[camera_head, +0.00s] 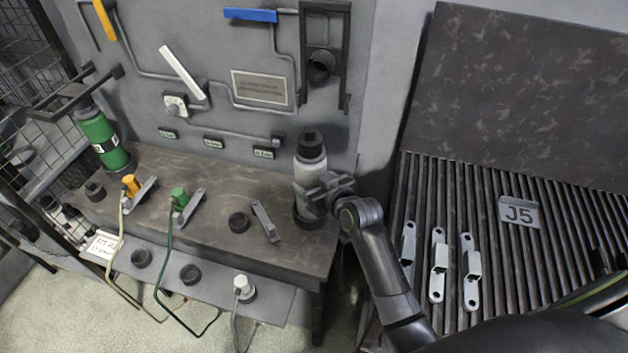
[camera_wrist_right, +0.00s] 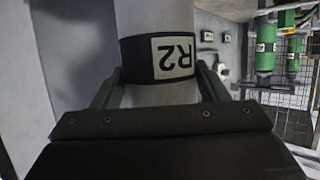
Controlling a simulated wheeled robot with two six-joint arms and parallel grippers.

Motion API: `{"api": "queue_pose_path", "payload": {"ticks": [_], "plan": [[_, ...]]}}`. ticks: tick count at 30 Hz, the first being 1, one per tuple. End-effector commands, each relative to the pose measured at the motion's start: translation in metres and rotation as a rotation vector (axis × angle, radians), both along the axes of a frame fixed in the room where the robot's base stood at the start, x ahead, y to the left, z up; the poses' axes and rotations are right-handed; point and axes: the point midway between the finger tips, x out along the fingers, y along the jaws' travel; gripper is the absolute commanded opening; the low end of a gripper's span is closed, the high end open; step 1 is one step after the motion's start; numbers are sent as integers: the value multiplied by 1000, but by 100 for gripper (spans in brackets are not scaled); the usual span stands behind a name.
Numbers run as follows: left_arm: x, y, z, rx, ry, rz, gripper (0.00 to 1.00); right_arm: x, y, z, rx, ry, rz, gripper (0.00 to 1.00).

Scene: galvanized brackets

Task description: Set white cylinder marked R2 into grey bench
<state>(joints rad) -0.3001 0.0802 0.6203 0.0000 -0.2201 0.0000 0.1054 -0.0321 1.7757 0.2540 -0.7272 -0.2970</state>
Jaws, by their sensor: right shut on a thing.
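The white cylinder marked R2 (camera_head: 311,174) stands upright at the right end of the grey bench (camera_head: 280,245), with a black cap on top. Its R2 label on a black band shows upside down in the right wrist view (camera_wrist_right: 172,55). My right gripper (camera_head: 313,188) is shut on the cylinder's white body, one finger on each side in the wrist view. A dark ring (camera_head: 308,217) shows around the cylinder's foot; the fingers partly hide that area, so I cannot tell how deep it sits. My left gripper is not in view.
A green cylinder (camera_head: 100,141) stands at the bench's left end. A ribbed table (camera_head: 505,275) with several brackets and a J5 plate (camera_head: 519,213) lies right.

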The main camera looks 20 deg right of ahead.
Motion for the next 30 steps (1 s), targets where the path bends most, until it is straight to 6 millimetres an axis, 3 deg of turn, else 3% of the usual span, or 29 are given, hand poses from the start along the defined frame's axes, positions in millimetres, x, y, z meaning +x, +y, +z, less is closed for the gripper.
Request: {"api": "queue_pose_path", "payload": {"ticks": [2, 3, 8, 20, 30], "plan": [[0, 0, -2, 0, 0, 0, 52, 2, 1, 2, 3, -14, 0, 0], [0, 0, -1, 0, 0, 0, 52, 2, 1, 4, 3, -15, -1, 73], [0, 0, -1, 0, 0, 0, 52, 1, 0, 2, 2, -9, 0, 93], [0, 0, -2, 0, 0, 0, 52, -6, -2, -2, 0, 5, 0, 93], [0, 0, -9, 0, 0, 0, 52, -50, -11, 18, 1, -1, -1, 93]]}}
